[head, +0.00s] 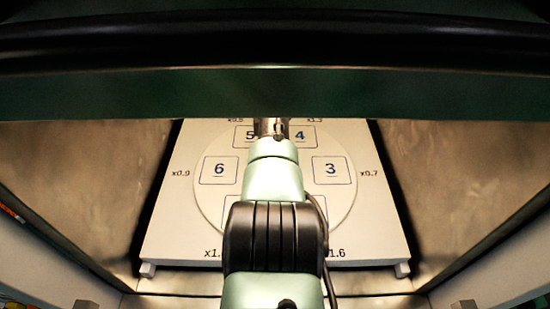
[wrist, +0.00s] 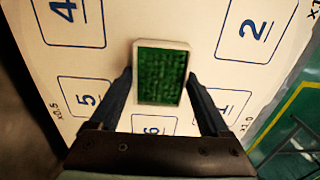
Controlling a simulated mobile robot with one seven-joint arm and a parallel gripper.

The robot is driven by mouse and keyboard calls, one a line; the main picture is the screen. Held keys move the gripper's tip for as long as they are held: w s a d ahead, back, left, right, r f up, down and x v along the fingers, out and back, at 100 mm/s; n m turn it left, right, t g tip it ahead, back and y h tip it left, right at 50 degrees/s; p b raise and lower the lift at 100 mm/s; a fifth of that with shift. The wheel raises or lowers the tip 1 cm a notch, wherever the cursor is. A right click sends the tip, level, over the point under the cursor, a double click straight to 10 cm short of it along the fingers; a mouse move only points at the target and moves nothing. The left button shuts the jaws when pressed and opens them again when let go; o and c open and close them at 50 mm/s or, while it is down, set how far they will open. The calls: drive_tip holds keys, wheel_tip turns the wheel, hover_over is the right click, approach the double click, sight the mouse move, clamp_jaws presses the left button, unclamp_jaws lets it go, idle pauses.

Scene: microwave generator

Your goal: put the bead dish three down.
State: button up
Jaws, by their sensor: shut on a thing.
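The bead dish is a small white rectangular dish (wrist: 165,44) filled with green beads, seen in the wrist view. My gripper (wrist: 160,78) is shut on it, with one dark finger along each side. The dish is over the middle of the round numbered plate, among squares 4, 5, 6, 1 and 2; I cannot tell how high. Square 3 (head: 331,170) shows empty at the right of the plate in the head view and is not seen in the wrist view. My arm hides the gripper and dish in the head view.
The round plate (head: 207,200) lies on a white board (head: 165,225) inside a metal-walled chamber. Squares 6 (head: 219,170), 5 and 4 look bare where visible. Walls stand close at left and right, and a dark beam (head: 275,92) crosses above the opening.

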drive_tip(key=shift+f, duration=0.2)
drive_tip(key=o, duration=1.2)
drive_tip(key=shift+o, duration=0.2)
wheel_tip(320, 180, up, 12)
drive_tip(key=shift+r, duration=0.1)
